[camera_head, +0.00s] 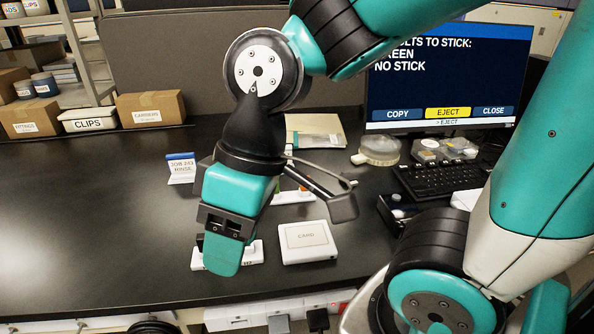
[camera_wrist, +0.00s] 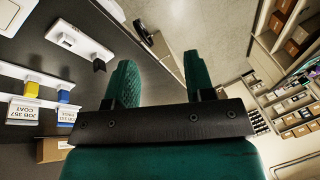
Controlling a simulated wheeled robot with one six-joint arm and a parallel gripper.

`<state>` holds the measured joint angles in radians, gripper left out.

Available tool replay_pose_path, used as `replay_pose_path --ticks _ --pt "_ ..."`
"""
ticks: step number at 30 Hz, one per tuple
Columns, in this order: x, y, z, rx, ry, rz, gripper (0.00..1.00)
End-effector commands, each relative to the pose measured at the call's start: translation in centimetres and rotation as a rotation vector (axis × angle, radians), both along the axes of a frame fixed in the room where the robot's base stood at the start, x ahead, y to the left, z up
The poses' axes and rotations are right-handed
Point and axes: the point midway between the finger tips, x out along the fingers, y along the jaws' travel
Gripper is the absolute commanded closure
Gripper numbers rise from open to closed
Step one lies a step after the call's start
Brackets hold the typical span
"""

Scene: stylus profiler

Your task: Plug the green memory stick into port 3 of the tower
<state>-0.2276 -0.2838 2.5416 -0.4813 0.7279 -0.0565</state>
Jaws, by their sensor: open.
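My gripper (camera_head: 222,258) points down over the front middle of the bench in the head view. In the wrist view its two green fingers (camera_wrist: 158,62) stand apart with nothing between them. A white bar-shaped holder (camera_head: 255,252) lies right behind and beside the fingertips and is partly covered by them. A white holder (camera_head: 294,197) further back carries small coloured pieces, one of them greenish, partly hidden by my arm. I cannot make out for certain the green memory stick or the tower with port 3. The monitor (camera_head: 445,75) reads "NO STICK", with EJECT highlighted yellow.
The left bench top is clear.

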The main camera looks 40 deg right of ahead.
Motion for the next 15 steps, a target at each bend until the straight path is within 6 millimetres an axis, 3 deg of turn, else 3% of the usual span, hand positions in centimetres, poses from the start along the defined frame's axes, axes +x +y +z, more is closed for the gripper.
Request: replay_pose_path --ticks 2,5,9,12,15 --pt "2.7 -1.2 1.3 -0.001 -0.021 0.016 0.51" --pt "7.4 -4.6 2.6 -0.004 -0.073 0.055 0.51" --pt "13.5 -12.6 3.4 -0.020 -0.167 0.129 0.51" --pt "15.9 -18.7 3.1 -0.036 -0.227 0.181 0.51" --pt "16.9 -23.5 2.6 -0.055 -0.274 0.225 0.51"
